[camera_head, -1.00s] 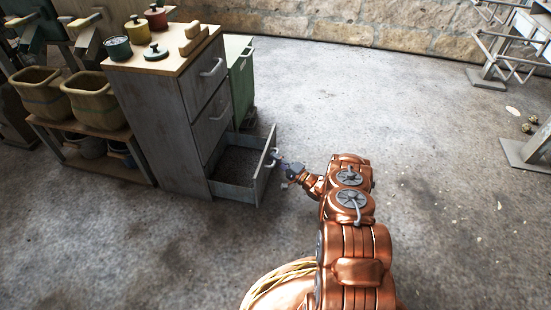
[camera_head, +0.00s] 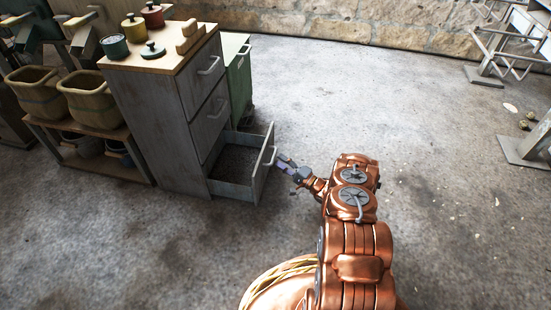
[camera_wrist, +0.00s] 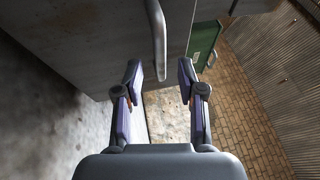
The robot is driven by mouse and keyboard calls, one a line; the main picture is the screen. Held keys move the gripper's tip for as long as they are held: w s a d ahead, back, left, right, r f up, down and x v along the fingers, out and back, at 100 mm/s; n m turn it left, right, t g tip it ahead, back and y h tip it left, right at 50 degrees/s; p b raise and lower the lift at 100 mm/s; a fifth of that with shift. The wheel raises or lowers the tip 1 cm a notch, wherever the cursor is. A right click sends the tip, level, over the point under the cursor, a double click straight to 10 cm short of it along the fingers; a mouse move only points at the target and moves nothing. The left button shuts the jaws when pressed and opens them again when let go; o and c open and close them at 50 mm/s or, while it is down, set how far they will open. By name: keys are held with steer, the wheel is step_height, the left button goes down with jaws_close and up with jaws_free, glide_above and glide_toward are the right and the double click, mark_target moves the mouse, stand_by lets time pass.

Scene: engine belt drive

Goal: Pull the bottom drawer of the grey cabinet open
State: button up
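The grey cabinet (camera_head: 167,135) stands at the left of the head view. Its bottom drawer (camera_head: 238,167) is pulled well out, and the inside shows. The upper two drawers are shut. The bottom drawer's front carries a handle (camera_head: 270,156). My gripper (camera_head: 281,162) is just right of this handle, with a small gap. A bar handle (camera_wrist: 158,35) on a grey front shows ahead of the fingers.
A green cabinet (camera_head: 240,80) stands behind the grey one. Pots and a wooden block (camera_head: 190,37) sit on the cabinet top. Two woven baskets (camera_head: 88,98) stand on a low shelf at the left. The floor to the right is largely clear.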

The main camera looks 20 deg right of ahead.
steer(key=v, duration=0.7)
steer(key=shift+s, duration=0.3)
steer(key=shift+d+f, duration=0.15)
